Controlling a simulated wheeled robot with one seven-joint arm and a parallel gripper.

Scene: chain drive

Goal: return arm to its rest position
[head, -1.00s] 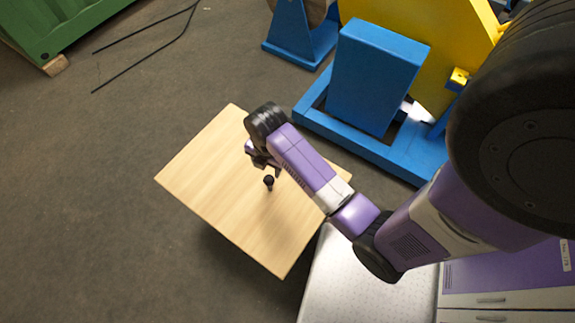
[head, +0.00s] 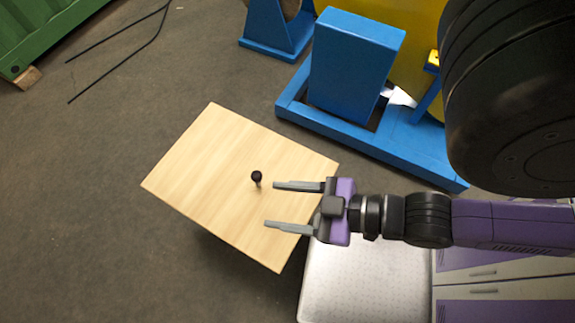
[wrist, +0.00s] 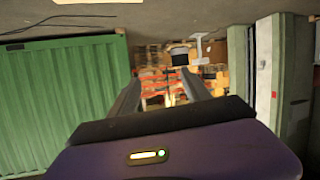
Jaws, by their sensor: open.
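My gripper (head: 270,205) is open and empty in the head view, its two grey fingers pointing left over the right part of the wooden table (head: 190,180). My purple and black arm stretches in from the right edge. A small dark upright peg-like piece (head: 257,178) with a round black top stands on the table, just left of the upper fingertip and apart from it. In the wrist view my gripper (wrist: 165,85) points out level across the hall, with nothing between its fingers.
Blue machine frame (head: 355,70) with a yellow part stands behind the table. A silver plate-like surface (head: 365,285) and purple-white drawers (head: 490,272) lie at lower right. A green container (head: 45,35) is at upper left; it also shows in the wrist view (wrist: 70,100). Floor at left is clear.

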